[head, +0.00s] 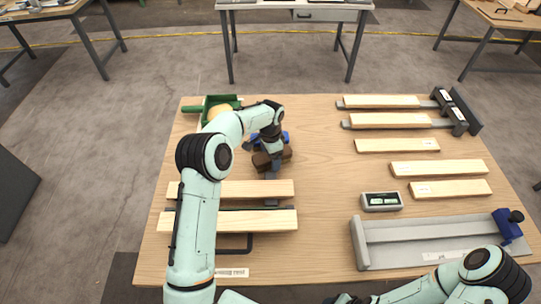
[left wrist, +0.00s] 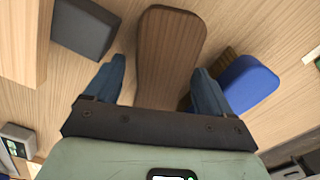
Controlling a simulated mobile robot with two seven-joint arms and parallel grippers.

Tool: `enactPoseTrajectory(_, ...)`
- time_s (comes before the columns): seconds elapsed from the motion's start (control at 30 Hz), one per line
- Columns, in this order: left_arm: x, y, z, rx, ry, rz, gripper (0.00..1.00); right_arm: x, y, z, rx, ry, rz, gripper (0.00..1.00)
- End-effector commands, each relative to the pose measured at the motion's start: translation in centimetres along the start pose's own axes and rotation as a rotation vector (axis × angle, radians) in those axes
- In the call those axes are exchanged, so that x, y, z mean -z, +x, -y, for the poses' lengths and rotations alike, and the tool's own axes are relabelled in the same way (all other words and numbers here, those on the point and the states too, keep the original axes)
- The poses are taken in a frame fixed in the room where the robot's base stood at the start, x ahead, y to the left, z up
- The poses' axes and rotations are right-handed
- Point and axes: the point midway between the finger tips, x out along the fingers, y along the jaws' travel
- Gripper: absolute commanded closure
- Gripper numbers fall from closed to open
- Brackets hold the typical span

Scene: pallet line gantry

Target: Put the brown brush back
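The brown brush (head: 261,161) lies on the wooden table, partly hidden behind my left gripper (head: 272,170) in the head view. In the left wrist view its brown wooden back (left wrist: 166,50) shows between the two blue-grey fingers of my left gripper (left wrist: 160,78). The fingers are apart, with a visible gap on the left side of the brush; I cannot tell how far above the table they are. A blue brush (left wrist: 248,84) lies close beside the right finger. My right arm enters at the lower right of the head view; its gripper's state cannot be made out.
A dark grey block (left wrist: 82,28) lies left of the brown brush in the left wrist view. Wooden boards (head: 245,189) lie in front. A small display box (head: 381,201) and a grey fixture (head: 430,240) are to the right. The table's middle is clear.

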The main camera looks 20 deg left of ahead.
Motion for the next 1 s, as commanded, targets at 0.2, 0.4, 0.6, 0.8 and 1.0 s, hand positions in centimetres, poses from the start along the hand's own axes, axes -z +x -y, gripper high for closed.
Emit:
enactPoseTrajectory(0.2, 0.0, -0.3, 0.0, 0.001, 0.0, -0.001, 0.17, 0.0, 0.0, 0.0, 0.0, 0.0, 0.0, 0.4)
enactPoseTrajectory(0.4, 0.1, -3.0, 0.1, 0.003, 0.0, -0.003, 0.17, -0.1, 0.0, 0.0, 0.0, 0.0, 0.001, 0.4)
enactPoseTrajectory(0.6, 0.1, -7.5, 0.1, 0.004, 0.0, -0.004, 0.17, 0.0, 0.0, 0.0, 0.0, 0.0, 0.0, 0.4)
enactPoseTrajectory(0.8, 0.1, -10.9, 0.0, 0.002, 0.0, -0.003, 0.17, 0.0, 0.0, 0.0, 0.0, 0.0, 0.0, 0.4)
enactPoseTrajectory(1.0, 0.0, -12.2, 0.0, -0.001, 0.001, 0.0, 0.17, 0.0, 0.0, 0.0, 0.0, 0.0, 0.0, 0.4)
